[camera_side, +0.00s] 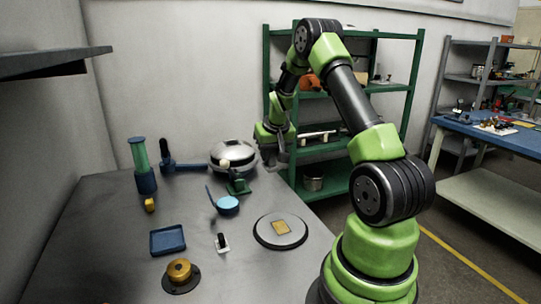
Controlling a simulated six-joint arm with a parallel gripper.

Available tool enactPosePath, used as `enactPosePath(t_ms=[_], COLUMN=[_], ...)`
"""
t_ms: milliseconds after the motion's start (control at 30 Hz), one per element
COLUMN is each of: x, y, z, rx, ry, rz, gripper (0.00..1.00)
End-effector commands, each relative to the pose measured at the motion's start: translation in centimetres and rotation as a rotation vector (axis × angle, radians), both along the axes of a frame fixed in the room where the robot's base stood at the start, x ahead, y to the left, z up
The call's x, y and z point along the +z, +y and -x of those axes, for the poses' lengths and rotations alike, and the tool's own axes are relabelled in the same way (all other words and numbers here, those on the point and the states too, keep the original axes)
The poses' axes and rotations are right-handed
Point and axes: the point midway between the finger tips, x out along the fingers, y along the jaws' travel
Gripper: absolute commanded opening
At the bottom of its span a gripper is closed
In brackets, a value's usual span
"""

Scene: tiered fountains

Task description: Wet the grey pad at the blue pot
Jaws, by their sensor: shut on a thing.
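My gripper (277,155) is at the end of the arm, above the back right of the table, right of a silver dome (233,153). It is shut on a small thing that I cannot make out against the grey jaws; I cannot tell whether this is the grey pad. No separate grey pad is clear on the table. A small round blue pot (228,204) with a thin blue handle sits mid-table, in front of the dome. A dark blue base (145,182) with a green tube stands upright at the back left.
Also on the table (112,235) are a blue tray (168,241), a brass piece (179,271), a small black-and-white piece (222,243) and a round plate (280,232) with a tan square. A green shelf (408,60) stands behind.

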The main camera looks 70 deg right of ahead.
Motion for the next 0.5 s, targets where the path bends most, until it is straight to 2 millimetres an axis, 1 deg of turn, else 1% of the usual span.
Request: enactPosePath(t_ms=[167,233,367,400,500], x=[0.0,-0.1,-0.4,-0.5,-0.7], y=[0.1,0.7,3.3,4.3,6.5], z=[-0.2,-1.0,-3.9,-4.9,-7.0], rx=[0.002,0.007,0.017,0.018,0.016], ry=[0.000,0.001,0.005,0.006,0.007], rz=[0.000,-0.003,-0.009,-0.009,-0.007], gripper=[0.06,0.06,0.06,0.06,0.06])
